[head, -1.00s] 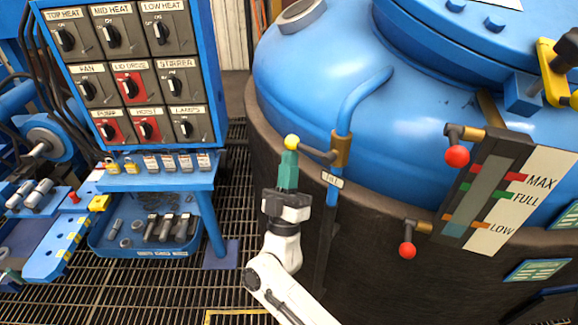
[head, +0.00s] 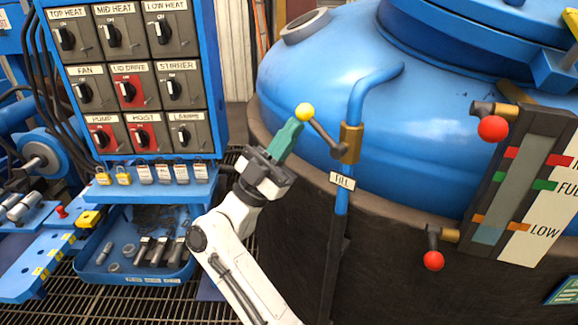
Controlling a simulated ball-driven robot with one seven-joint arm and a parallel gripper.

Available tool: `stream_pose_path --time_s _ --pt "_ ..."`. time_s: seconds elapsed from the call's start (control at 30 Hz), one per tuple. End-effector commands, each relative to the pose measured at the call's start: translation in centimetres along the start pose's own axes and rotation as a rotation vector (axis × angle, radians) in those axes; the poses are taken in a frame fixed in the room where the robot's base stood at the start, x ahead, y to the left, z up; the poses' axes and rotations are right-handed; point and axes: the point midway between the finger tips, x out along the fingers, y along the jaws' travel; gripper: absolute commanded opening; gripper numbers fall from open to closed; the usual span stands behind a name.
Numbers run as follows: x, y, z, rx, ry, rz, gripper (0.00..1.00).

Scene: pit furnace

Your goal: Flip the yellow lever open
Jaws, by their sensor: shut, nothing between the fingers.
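The yellow lever is a grey rod with a yellow ball (head: 304,112) at its end. It is fixed to a brass valve (head: 350,143) on the blue pipe, above the "FILL" label (head: 342,181). The rod slants up and left from the valve to the ball. My gripper (head: 293,125), with green fingers, is shut. Its tips are just below and left of the yellow ball, touching it or very close; I cannot tell which. Nothing shows between the fingers.
The blue furnace vessel (head: 315,75) stands behind the pipe. The switch panel (head: 128,80) and a blue tray (head: 100,268) of parts are at left.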

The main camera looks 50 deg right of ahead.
Motion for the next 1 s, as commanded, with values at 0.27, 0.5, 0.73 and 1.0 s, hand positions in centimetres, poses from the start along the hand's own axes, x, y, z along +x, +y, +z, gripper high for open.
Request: stream_pose_path --time_s 0.27,0.5,0.73,1.0 --pt "1.6 0.1 -0.9 0.134 -0.001 0.238 0.0" --pt "3.3 0.4 -1.9 0.244 -0.002 0.435 0.0" --pt "4.8 1.0 -2.7 0.341 -0.002 0.607 0.0" --pt "5.8 1.8 -3.3 0.407 0.0 0.722 0.0"
